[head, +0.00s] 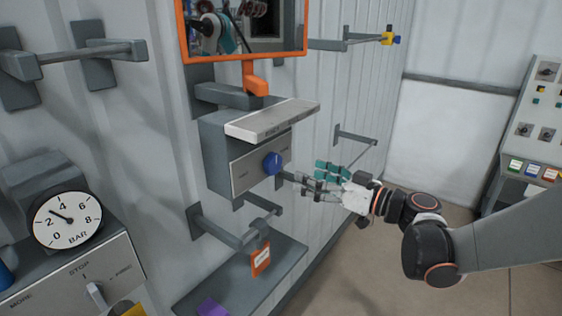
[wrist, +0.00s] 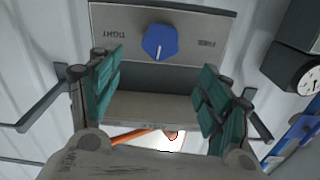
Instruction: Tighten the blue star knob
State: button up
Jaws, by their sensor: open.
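The blue star knob (head: 272,163) sits on the front plate (head: 246,174) of a grey wall box, under a light shelf-like hood. In the wrist view the knob (wrist: 160,42) is upside down, above the middle of the gap between my fingers. Its white line points down in that view. The plate reads TIGHT on the left and a word like FREE on the right there. My gripper (head: 308,180) is open and empty, just right of the knob in the head view, apart from it. Its teal pads (wrist: 160,80) stand wide on both sides.
The hood (head: 272,120) juts out over the knob. An orange-framed mirror (head: 245,55) hangs above. Below are a wall hook with an orange tag (head: 261,259) and a grey shelf (head: 255,285). A gauge (head: 68,219) is at left, a button panel (head: 530,140) at right.

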aim_at(276, 163)
jog(key=p+x, duration=0.1)
jog(key=x, duration=0.9)
jog(key=c, duration=1.1)
